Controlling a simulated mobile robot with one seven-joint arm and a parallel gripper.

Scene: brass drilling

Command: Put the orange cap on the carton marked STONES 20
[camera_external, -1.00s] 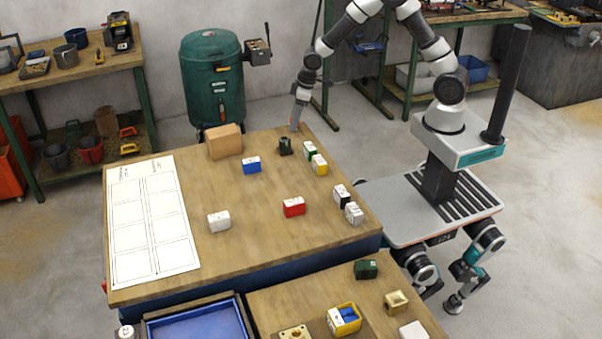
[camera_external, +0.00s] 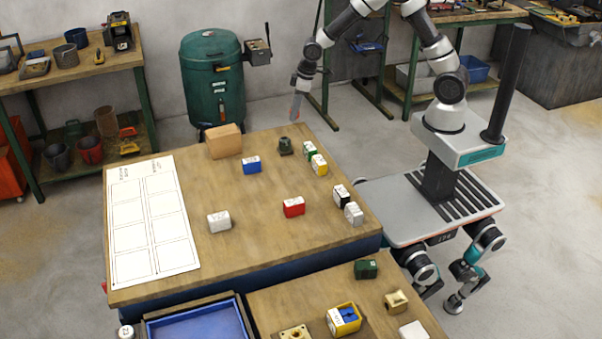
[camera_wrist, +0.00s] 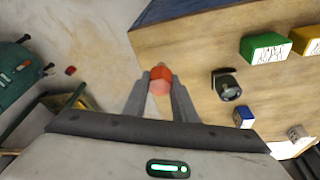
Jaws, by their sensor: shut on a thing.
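The orange cap (camera_wrist: 161,73) shows between the fingertips of my gripper (camera_wrist: 159,88) in the wrist view; the gripper is shut on it. In the external view my gripper (camera_external: 295,107) is raised near the far edge of the table, pointing down. Several small cartons stand on the table: green (camera_external: 310,149), yellow (camera_external: 319,165), blue (camera_external: 252,165), red (camera_external: 294,207), white (camera_external: 219,221), black-and-white (camera_external: 341,195) and grey-white (camera_external: 353,214). Their printed labels are too small to read, so I cannot tell which is marked STONES 20.
A dark green object (camera_external: 285,146) and a brown box (camera_external: 224,141) stand toward the back of the wooden table (camera_external: 262,248). A white sheet with drawn rectangles (camera_external: 150,215) lies at the left. A blue tray (camera_external: 200,326) and a smaller table with several items are in front.

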